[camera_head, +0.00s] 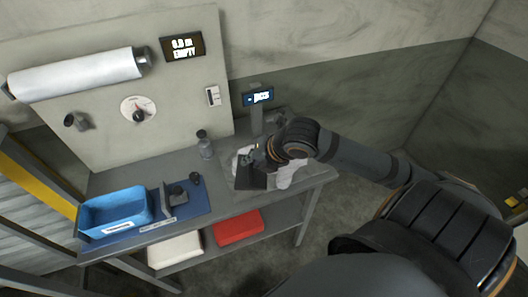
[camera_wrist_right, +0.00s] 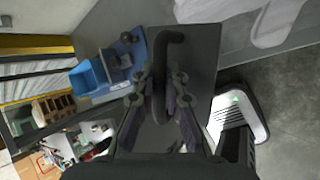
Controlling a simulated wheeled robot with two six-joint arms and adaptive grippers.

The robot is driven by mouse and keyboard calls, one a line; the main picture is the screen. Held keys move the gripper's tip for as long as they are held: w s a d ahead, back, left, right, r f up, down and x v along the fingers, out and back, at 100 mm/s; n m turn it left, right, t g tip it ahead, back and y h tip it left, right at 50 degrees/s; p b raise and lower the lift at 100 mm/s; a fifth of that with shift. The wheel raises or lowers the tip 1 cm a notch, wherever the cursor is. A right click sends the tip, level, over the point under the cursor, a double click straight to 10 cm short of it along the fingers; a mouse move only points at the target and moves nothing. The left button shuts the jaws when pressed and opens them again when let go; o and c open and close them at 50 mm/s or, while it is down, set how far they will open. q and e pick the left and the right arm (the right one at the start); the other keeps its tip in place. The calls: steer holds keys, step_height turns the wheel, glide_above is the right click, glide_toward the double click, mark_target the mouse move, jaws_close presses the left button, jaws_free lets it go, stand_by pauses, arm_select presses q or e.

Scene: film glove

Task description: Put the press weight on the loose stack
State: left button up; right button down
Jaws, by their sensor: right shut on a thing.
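The press weight, a dark flat plate with a bar handle, shows in the head view (camera_head: 252,181) and in the wrist view (camera_wrist_right: 201,62). My right gripper (camera_head: 259,160) is shut on its handle, which sits between the fingers in the wrist view (camera_wrist_right: 161,82). White, crumpled sheet-like material (camera_head: 291,174), perhaps the loose stack, lies on the right end of the bench beside and partly behind the weight; it also shows in the wrist view (camera_wrist_right: 272,22). The gripper hides part of it. I cannot tell whether the weight touches it. My left gripper is not in view.
On the grey bench (camera_head: 224,199) stand a blue bin (camera_head: 113,214) on a blue mat, small dark parts (camera_head: 177,193) and a bottle (camera_head: 205,146). A small display (camera_head: 259,97) stands behind. White and red items (camera_head: 238,228) lie on the lower shelf.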

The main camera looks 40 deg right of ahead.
steer(key=w+d+f, duration=0.2)
steer(key=w+d, duration=0.1)
steer(key=shift+w+f, duration=0.1)
steer(key=shift+w, duration=0.15)
steer(key=w+d+f+b, duration=0.2)
steer(key=f+b, duration=0.1)
steer(key=w+d+f+b, duration=0.2)
steer(key=f+b, duration=0.1)
steer(key=f, duration=0.1)
steer(key=w+d+f+b, duration=0.2)
steer(key=f+b, duration=0.1)
steer(key=b, duration=0.1)
steer(key=shift+f, duration=0.4)
steer(key=shift+d+r, duration=0.1)
steer(key=shift+r, duration=0.05)
steer(key=shift+s+f, duration=0.1)
steer(key=shift+f, duration=0.25)
steer(key=c, duration=1.5)
jaws_free()
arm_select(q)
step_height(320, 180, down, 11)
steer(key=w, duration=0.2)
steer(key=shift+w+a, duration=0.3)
arm_select(e)
steer(key=shift+o, duration=0.5)
